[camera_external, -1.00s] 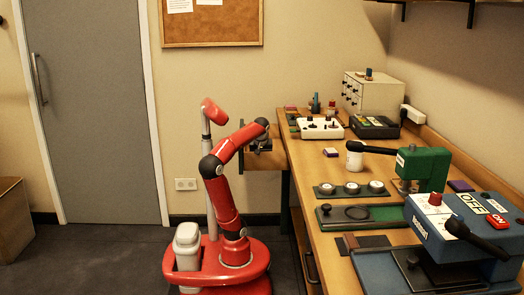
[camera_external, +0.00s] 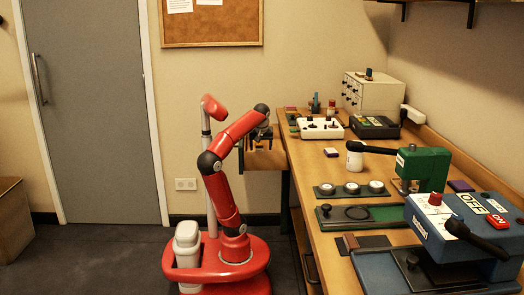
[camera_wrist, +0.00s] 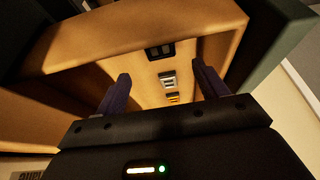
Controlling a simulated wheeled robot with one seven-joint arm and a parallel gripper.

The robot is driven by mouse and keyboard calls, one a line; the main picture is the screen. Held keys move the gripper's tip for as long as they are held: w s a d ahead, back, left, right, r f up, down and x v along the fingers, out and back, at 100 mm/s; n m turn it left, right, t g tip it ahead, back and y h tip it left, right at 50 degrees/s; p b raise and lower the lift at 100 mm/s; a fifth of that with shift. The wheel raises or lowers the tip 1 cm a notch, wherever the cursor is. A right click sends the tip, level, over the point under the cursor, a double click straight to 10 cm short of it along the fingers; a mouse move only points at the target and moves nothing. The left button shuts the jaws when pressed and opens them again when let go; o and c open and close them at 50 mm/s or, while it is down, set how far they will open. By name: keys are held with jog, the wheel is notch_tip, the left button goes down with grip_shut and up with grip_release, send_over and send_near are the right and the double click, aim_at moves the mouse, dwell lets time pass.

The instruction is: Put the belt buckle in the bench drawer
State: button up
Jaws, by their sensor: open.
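The bench drawer (camera_external: 264,160) is pulled out from the bench's left side in the external view. My gripper (camera_external: 261,142) is above it, fingers pointing down. In the wrist view the drawer's wooden wall (camera_wrist: 95,38) and floor show beyond the open, empty gripper (camera_wrist: 160,69). Several small buckle-like pieces lie in a row on the drawer floor: a dark one (camera_wrist: 160,50), a silver one (camera_wrist: 168,79) and a yellowish one (camera_wrist: 173,98). They are apart from the fingers. I cannot tell which of them, if any, is the belt buckle.

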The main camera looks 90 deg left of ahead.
jog(key=v, duration=0.4)
jog(key=shift+r+p, duration=0.15)
jog(key=shift+p, duration=0.2)
jog(key=w+d+f+m+t+h, duration=0.1)
jog(key=d+f+m+t, duration=0.15)
jog(key=d, duration=0.35)
jog(key=w+d+f+m+t+h, duration=0.1)
jog(key=w+d+f+m+t, duration=0.1)
jog(key=d+m+t, duration=0.25)
jog(key=w+d+f+m+h+p, duration=0.1)
jog(key=w+d+f+m+p, duration=0.1)
jog(key=d+f+m, duration=0.3)
jog(key=w+d+f+m+g+h+p, duration=0.1)
jog(key=w+d+f+m+p, duration=0.2)
jog(key=f, duration=0.6)
jog(key=d+m, duration=0.2)
jog(key=m, duration=0.1)
jog(key=shift+w+f+h, duration=0.25)
jog(key=shift+h, duration=0.05)
